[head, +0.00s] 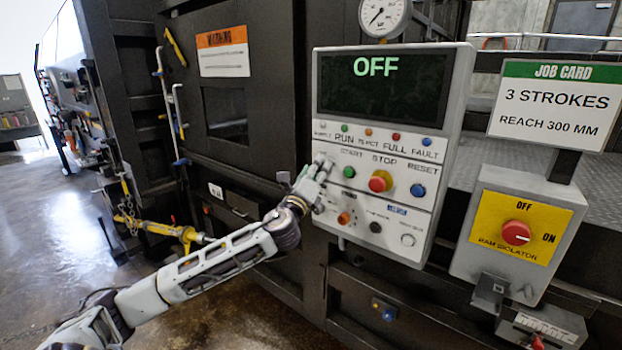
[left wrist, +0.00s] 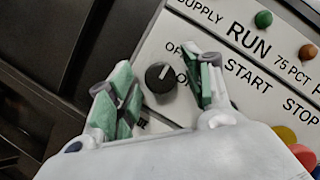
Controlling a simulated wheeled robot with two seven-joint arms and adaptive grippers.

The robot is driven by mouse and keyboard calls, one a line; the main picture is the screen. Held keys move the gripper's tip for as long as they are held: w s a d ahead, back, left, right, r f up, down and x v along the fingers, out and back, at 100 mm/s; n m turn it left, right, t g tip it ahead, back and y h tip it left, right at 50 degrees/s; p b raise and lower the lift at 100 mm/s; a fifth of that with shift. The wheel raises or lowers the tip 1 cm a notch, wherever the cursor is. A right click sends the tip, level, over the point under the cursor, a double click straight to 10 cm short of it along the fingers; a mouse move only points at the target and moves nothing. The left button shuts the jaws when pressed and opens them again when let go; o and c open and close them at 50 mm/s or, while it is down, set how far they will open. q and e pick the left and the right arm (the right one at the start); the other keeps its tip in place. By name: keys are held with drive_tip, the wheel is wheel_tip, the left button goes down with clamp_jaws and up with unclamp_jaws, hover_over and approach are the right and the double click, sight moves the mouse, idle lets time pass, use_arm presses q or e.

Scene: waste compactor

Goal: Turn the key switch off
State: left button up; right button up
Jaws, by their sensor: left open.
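The key switch (left wrist: 160,77) is a round black knob with a short white mark, on the light control panel (head: 440,150). Partly covered lettering beside it seems to read OFF and ON. My left gripper (head: 316,172) is at the panel's left side, left of the green start button, and hides the switch in the head view. In the left wrist view its green-padded fingers (left wrist: 166,82) are open, one on each side of the knob, with gaps to it. I cannot tell the depth between fingertips and panel. The panel's display (head: 376,67) reads OFF. My right gripper is out of view.
Close by are the green start button (head: 349,172), the red stop button (head: 380,181) and the blue reset button (head: 418,190).

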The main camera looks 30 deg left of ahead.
use_arm(q)
drive_tip(key=shift+s, duration=0.15)
drive_tip(key=v, duration=1.1)
drive_tip(key=shift+s, duration=0.3)
idle(0.9)
drive_tip(key=shift+d+f, duration=0.1)
idle(0.4)
